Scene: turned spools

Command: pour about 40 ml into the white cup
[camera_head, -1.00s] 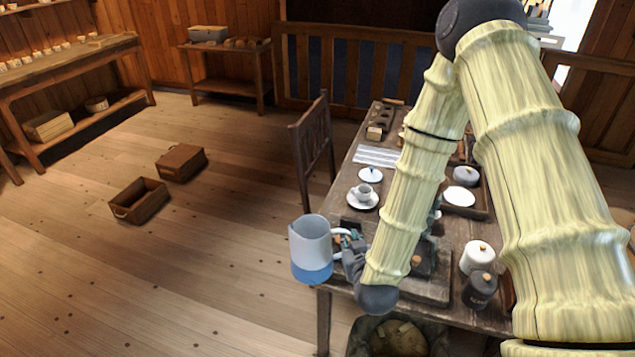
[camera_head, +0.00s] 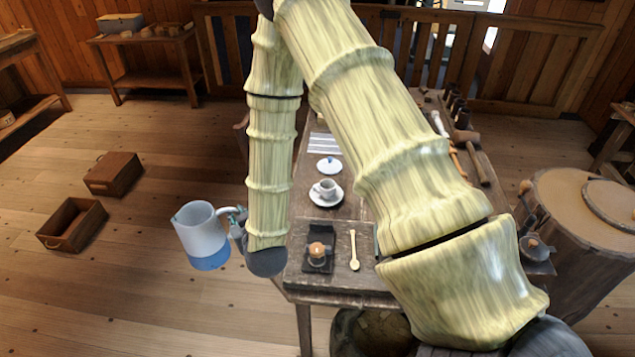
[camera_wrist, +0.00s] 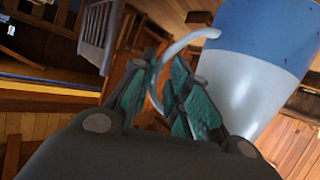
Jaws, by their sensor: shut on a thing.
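A pitcher (camera_head: 200,232), pale above and blue in its lower part, hangs in the air left of the table. My gripper (camera_head: 236,222) is shut on its handle; in the wrist view the teal fingers (camera_wrist: 172,97) close around the pale handle and the pitcher (camera_wrist: 262,70) fills the right side. In the head view the pitcher is tilted slightly. The white cup (camera_head: 325,187) stands upright on a white saucer (camera_head: 326,197) on the table, right of my gripper and beyond my forearm. The inside of the cup is too small to read.
The dark wooden table (camera_head: 345,215) holds a lidded white dish (camera_head: 329,166), a wooden spoon (camera_head: 354,250) and a small dark stand (camera_head: 319,250) near its front. My arm hides part of the table. Two wooden boxes (camera_head: 113,174) lie on the open floor at left.

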